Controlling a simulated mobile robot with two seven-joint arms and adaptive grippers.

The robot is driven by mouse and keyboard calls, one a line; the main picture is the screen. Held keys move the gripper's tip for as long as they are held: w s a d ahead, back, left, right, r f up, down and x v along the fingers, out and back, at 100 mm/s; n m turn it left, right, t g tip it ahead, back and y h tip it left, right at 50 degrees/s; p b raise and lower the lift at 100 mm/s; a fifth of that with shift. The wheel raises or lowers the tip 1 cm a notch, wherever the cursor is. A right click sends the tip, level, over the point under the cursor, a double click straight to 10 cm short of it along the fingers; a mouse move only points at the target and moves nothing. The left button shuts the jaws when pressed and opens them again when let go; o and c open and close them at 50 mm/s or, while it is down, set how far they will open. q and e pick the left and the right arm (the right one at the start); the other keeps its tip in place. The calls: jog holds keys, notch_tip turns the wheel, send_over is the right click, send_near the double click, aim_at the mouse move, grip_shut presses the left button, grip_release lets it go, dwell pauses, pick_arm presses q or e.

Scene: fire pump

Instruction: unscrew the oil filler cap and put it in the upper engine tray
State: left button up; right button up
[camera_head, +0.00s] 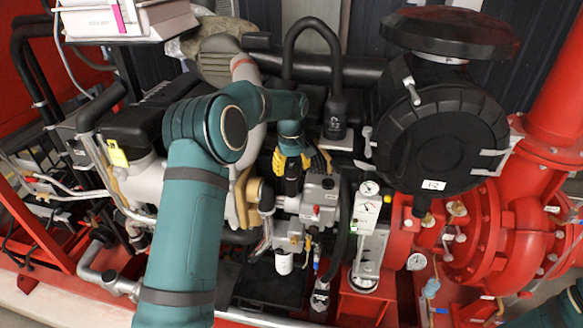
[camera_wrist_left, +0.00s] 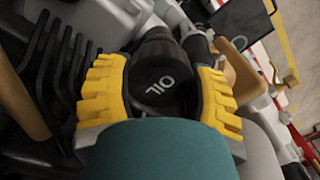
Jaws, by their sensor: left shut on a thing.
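In the head view my left gripper (camera_head: 296,164) is at the middle of the engine, behind the grey block, with dark material between the yellow fingers. I cannot tell whether the cap is still threaded on its neck. I cannot pick out the upper engine tray with certainty. My right gripper is not in view.
A large black air filter housing (camera_head: 440,130) stands right of the gripper. A black hose (camera_head: 310,40) arches behind it. A gauge panel (camera_head: 367,212) and red pump casing (camera_head: 480,245) are at right. A white box (camera_head: 130,20) is at upper left. Engine parts crowd the gripper closely.

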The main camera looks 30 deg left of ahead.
aim_at(290, 170)
pick_arm(q)
jog(key=shift+r+p, duration=0.95)
jog(key=shift+r, duration=0.9)
jog(key=shift+s+d+r+b, duration=0.15)
jog(key=shift+s+b, duration=0.2)
jog(key=shift+s, duration=0.2)
jog(key=shift+s+d+r+b, duration=0.15)
jog(key=shift+s+b, duration=0.15)
jog(key=shift+s, duration=0.2)
jog(key=s, duration=0.1)
jog(key=s+r+b, duration=0.1)
jog(key=s, duration=0.1)
jog(key=s+d, duration=0.1)
jog(key=shift+s+d+r+b, duration=0.1)
jog(key=shift+s+r+b, duration=0.05)
jog(key=shift+s+b, duration=0.2)
